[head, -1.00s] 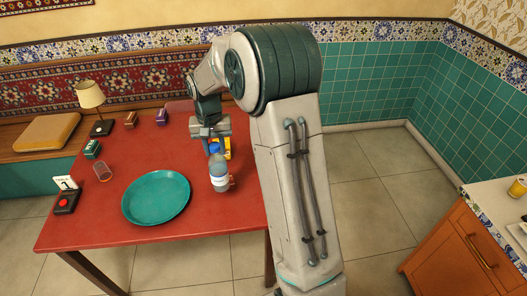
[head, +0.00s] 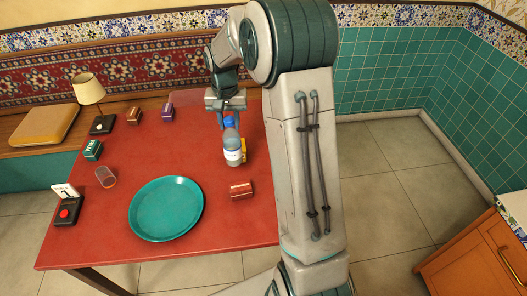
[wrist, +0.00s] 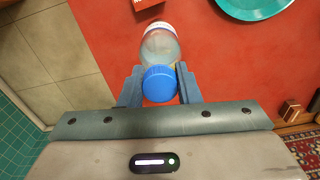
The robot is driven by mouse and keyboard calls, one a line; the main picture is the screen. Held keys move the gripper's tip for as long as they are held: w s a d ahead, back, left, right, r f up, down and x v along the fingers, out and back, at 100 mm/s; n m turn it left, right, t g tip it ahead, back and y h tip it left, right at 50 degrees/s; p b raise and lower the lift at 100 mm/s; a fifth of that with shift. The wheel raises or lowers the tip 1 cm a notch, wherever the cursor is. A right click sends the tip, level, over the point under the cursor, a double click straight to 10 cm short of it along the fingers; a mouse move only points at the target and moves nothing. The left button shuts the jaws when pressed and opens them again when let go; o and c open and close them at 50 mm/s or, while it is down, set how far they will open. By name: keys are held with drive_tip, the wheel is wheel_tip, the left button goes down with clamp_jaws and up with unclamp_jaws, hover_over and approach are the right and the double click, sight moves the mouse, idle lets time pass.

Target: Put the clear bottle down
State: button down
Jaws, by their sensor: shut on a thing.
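The clear bottle (head: 232,153) has a blue cap and a white label. It is upright or nearly so over the right part of the red table (head: 115,222). My gripper (head: 230,113) is shut on its top from above. In the wrist view the blue cap (wrist: 160,84) sits between my two blue-grey fingers, with the clear body (wrist: 160,45) beyond it. I cannot tell whether the bottle's base touches the table. A yellow thing (head: 244,145) is partly hidden behind the bottle.
A teal plate (head: 165,208) lies left of the bottle and nearer. A small copper-red box (head: 241,189) stands just in front of the bottle. A clear glass (head: 105,177), a red-button device (head: 68,211), a lamp (head: 88,90) and small boxes are farther left. The table's middle is clear.

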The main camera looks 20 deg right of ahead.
drive_tip(key=s+d+m+b, duration=0.3)
drive_tip(key=d+m, duration=0.5)
drive_tip(key=d, duration=0.8)
drive_tip(key=w+f+p, duration=0.6)
drive_tip(key=w+f, duration=0.4)
drive_tip(key=shift+w+a+f, duration=0.15)
drive_tip(key=shift+a, duration=0.25)
drive_tip(key=shift+f, duration=0.25)
drive_tip(key=c, duration=1.1)
unclamp_jaws()
drive_tip(key=shift+o, duration=0.2)
drive_tip(key=shift+r, duration=0.1)
